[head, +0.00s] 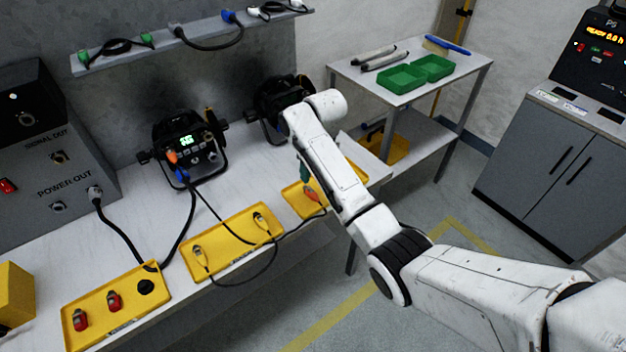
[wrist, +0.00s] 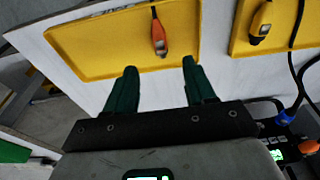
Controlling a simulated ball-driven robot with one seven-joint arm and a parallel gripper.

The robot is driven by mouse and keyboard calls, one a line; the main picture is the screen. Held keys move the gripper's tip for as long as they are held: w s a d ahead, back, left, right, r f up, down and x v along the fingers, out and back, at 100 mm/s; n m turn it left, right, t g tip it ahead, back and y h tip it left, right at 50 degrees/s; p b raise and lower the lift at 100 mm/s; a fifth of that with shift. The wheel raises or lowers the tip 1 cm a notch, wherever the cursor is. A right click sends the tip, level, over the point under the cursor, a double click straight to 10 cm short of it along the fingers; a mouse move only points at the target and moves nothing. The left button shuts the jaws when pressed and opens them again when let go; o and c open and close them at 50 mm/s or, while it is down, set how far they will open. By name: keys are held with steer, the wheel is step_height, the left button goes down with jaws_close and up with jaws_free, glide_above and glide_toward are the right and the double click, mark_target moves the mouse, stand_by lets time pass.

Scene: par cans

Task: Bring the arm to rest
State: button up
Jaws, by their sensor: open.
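My white arm reaches from the lower right of the head view over the workbench. My gripper is mostly hidden behind the arm's last links there; a green finger (head: 304,170) shows above the right yellow tray (head: 293,200). In the wrist view my gripper (wrist: 160,72) has its two green fingers spread apart with nothing between them. An orange connector (wrist: 159,38) on a dark cable lies on the yellow tray (wrist: 90,45), beyond the fingertips. I cannot tell the gap between fingers and tray.
One par can (head: 188,150) with a lit display stands mid-bench; another par can (head: 277,105) is close beside my arm. Other yellow trays (head: 225,232) hold connectors and cables. A side table (head: 405,95) carries green bins. Open floor (head: 400,325) lies in front.

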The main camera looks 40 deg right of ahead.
steer(key=shift+s+r, duration=0.15)
steer(key=shift+r, duration=0.95)
steer(key=shift+a+f, duration=0.1)
steer(key=s+a+f, duration=0.9)
steer(key=s+a, duration=0.4)
steer(key=s+a+n+g, duration=0.1)
steer(key=s+a, duration=0.1)
steer(key=s, duration=1.9)
steer(key=shift+s+a, duration=0.2)
steer(key=shift+a, duration=0.15)
